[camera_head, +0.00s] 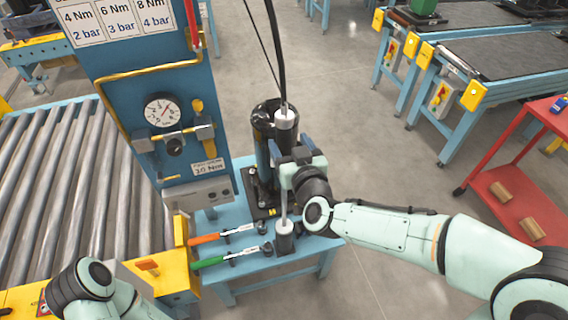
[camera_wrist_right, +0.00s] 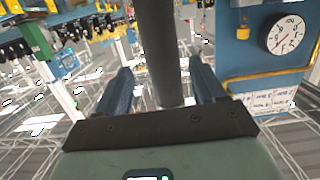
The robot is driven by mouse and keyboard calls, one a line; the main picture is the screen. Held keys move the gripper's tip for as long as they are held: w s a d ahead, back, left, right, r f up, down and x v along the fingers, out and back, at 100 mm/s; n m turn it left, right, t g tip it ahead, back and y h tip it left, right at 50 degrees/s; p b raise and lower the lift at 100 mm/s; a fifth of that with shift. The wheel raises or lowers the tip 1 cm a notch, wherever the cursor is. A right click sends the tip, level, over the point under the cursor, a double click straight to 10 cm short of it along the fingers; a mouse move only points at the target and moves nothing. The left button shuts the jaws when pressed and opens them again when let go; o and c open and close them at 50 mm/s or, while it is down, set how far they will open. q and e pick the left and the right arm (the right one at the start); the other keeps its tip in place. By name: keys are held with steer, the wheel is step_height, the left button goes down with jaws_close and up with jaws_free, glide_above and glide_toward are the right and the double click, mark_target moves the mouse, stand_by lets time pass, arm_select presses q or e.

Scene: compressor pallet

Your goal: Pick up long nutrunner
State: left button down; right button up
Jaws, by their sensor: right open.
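The long nutrunner (camera_head: 286,122) stands upright at the blue stand, with a silver-grey top and a black hose rising from it. A thin rod shows below my gripper and runs down to a grey cylindrical holder (camera_head: 285,238). My right gripper (camera_head: 291,156) is at the nutrunner's middle, which it partly hides. In the right wrist view, a dark upright cylinder (camera_wrist_right: 157,50), seemingly the nutrunner, shows between the two open fingers (camera_wrist_right: 160,88), with gaps on both sides. Of my left arm only a part shows at the bottom left; its gripper is not visible.
An orange-handled tool (camera_head: 205,238) and a green-handled tool (camera_head: 210,261) lie left of the holder. The blue gauge panel (camera_head: 183,165) rises close on the left, beside a roller conveyor (camera_head: 80,190). A red cart (camera_head: 515,200) stands at right.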

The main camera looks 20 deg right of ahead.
steer(key=w, duration=0.3)
steer(key=w+p, duration=0.1)
steer(key=w, duration=0.1)
steer(key=shift+w+a+f, duration=0.1)
steer(key=shift+a+f, duration=0.25)
steer(key=shift+f, duration=0.05)
steer(key=shift+c, duration=0.6)
jaws_close()
steer(key=shift+r, duration=0.2)
